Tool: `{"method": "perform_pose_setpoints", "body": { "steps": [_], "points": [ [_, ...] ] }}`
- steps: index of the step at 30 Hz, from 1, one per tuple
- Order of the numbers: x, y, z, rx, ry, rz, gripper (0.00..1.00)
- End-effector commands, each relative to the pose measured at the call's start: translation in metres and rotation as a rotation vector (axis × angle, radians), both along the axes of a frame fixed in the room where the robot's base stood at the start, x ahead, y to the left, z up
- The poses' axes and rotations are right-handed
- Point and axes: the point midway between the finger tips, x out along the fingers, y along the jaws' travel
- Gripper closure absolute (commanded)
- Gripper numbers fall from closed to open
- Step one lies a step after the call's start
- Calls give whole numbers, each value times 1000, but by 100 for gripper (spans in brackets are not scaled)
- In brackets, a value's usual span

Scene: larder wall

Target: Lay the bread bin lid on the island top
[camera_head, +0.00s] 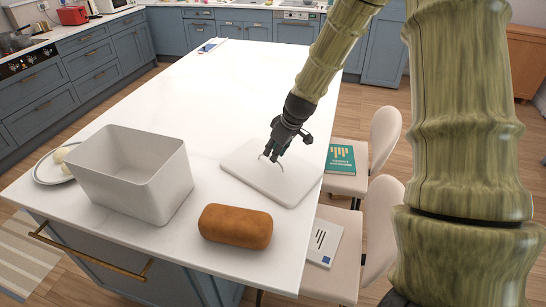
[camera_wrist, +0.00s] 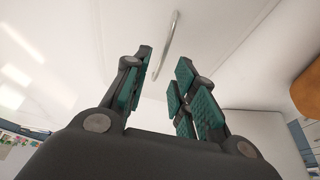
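The white bread bin lid (camera_head: 287,186) lies flat on the white island top (camera_head: 220,90), right of the bin, with its thin handle (camera_head: 280,163) upward. My gripper (camera_head: 271,156) is just above the lid at the handle. In the wrist view, my gripper's fingers (camera_wrist: 162,85) are apart, and the metal handle (camera_wrist: 167,45) shows in the gap just beyond their tips, not gripped. The lid surface (camera_wrist: 215,30) fills much of that view. The white bread bin (camera_head: 128,172) stands open and looks empty, though its floor is partly hidden.
A brown loaf (camera_head: 235,226) lies in front of the lid; it also shows in the wrist view (camera_wrist: 309,90). Chairs with a green book (camera_head: 341,158) and a white booklet (camera_head: 324,243) stand at right. The island's far part is mostly clear.

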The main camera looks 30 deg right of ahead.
Motion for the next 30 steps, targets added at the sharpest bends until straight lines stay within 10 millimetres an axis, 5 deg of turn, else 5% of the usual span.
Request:
{"method": "perform_pose_setpoints", "body": {
  "steps": [16, 30],
  "points": [
    [-23, -8, 59, -1, -1, 1, 73],
    [-28, -9, 71, 0, 1, -1, 73]
  ]
}}
